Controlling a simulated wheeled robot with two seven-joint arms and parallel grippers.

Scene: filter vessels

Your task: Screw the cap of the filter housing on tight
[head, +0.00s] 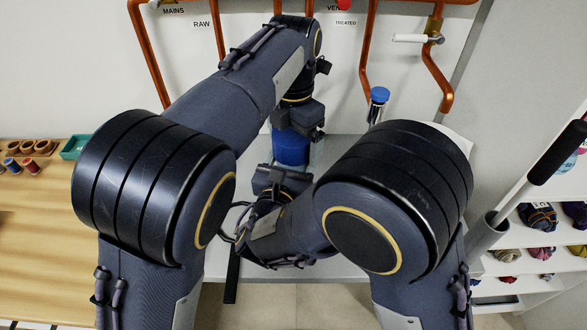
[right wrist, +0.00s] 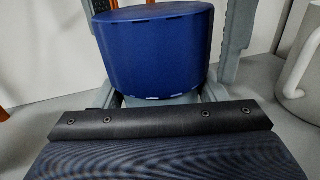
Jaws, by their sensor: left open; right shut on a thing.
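The blue cap (head: 291,150) of the filter housing is upright near the middle of the head view. In the right wrist view the blue cap (right wrist: 158,52) fills the upper middle, with small slots along its lower edge. My left gripper (head: 298,128) is open directly above the cap, pointing down. My right gripper (head: 290,176) comes in low from the front, with its fingers on both sides. It is shut on the housing; the body under the cap is mostly hidden. I cannot tell how far the cap is screwed down.
Copper pipes (head: 366,55) with valves run along the back wall. A wooden table (head: 40,225) with small spools and a green tray (head: 75,147) is at left. Shelves are at right.

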